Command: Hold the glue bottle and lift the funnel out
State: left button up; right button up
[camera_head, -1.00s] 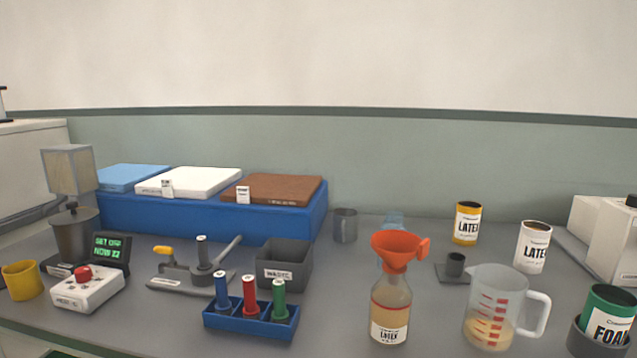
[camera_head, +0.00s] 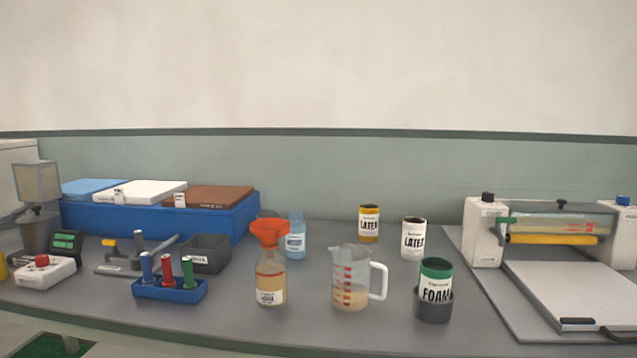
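The glue bottle (camera_head: 270,284) stands upright on the grey bench, clear with tan liquid and a label. The orange-red funnel (camera_head: 269,232) sits in its neck, its wide cone up and a small handle tab at its right. Neither of my grippers shows in the head view, and nothing is holding the bottle or the funnel.
A measuring jug (camera_head: 350,280) stands right of the bottle, and a blue-tinted bottle (camera_head: 295,238) stands close behind. A blue rack (camera_head: 170,291) with coloured tubes and a grey bin (camera_head: 206,254) are to the left. A foam can (camera_head: 435,283) and a roller machine (camera_head: 550,235) are further right.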

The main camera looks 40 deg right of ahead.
aim_at(270, 238)
jog(key=z, duration=0.85)
jog(key=i, duration=0.45)
